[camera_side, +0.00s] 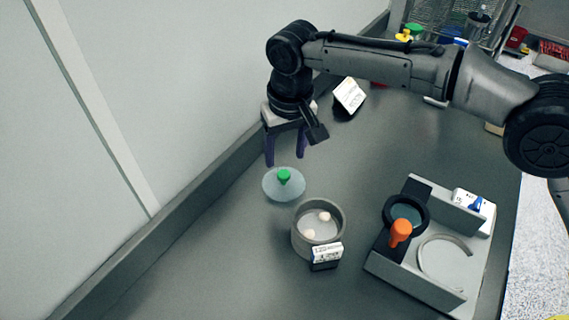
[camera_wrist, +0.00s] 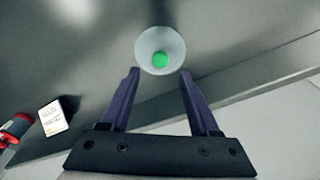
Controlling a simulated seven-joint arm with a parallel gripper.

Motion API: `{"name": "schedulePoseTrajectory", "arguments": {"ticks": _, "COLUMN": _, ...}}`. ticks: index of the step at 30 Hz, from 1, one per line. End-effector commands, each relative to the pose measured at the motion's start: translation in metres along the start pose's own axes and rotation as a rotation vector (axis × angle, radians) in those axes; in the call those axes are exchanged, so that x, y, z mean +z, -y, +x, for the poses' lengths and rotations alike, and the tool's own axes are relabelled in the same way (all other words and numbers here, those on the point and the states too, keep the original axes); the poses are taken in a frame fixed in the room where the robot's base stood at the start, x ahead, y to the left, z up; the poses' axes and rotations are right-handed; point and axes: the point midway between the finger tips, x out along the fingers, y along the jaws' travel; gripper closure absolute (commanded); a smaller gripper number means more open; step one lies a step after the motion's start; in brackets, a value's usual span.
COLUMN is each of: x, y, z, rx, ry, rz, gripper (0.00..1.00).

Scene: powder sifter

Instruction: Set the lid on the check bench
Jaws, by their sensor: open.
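The lid (camera_side: 271,190) is a pale, translucent disc with a green knob (camera_side: 284,176). It lies on the dark bench (camera_side: 200,262), left of the round grey sifter bowl. In the wrist view the lid (camera_wrist: 147,55) shows just beyond the fingertips, with its green knob roughly centred between them. My gripper (camera_side: 286,163) has purple fingers, pointing down above and beside the lid's far edge. It also shows in the wrist view (camera_wrist: 160,72).
A grey fixture (camera_side: 385,268) with a dark ring and an orange knob (camera_side: 400,230) stands at right. A white card (camera_side: 349,95) stands behind my gripper. The front-left bench is clear.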

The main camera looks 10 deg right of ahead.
Motion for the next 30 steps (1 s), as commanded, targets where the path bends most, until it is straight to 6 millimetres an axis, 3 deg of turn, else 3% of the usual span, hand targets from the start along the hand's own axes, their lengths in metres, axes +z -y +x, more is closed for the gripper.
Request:
{"name": "schedulePoseTrajectory", "arguments": {"ticks": 3, "x": -0.001, "y": 0.001, "z": -0.024, "rx": -0.002, "ry": -0.003, "rz": -0.001, "gripper": 0.38}}
{"name": "schedulePoseTrajectory", "arguments": {"ticks": 9, "x": 0.000, "y": 0.001, "z": -0.050, "rx": -0.001, "ry": -0.002, "rz": -0.001, "gripper": 0.38}}
{"name": "schedulePoseTrajectory", "arguments": {"ticks": 22, "x": 0.000, "y": -0.003, "z": -0.061, "rx": -0.001, "ry": -0.001, "rz": 0.001, "gripper": 0.38}}
{"name": "schedulePoseTrajectory", "arguments": {"ticks": 26, "x": -0.001, "y": -0.027, "z": -0.081, "rx": -0.008, "ry": -0.016, "rz": 0.012, "gripper": 0.38}}
{"name": "schedulePoseTrajectory", "arguments": {"ticks": 30, "x": 0.005, "y": -0.081, "z": -0.119, "rx": -0.022, "ry": -0.049, "rz": 0.033, "gripper": 0.38}}
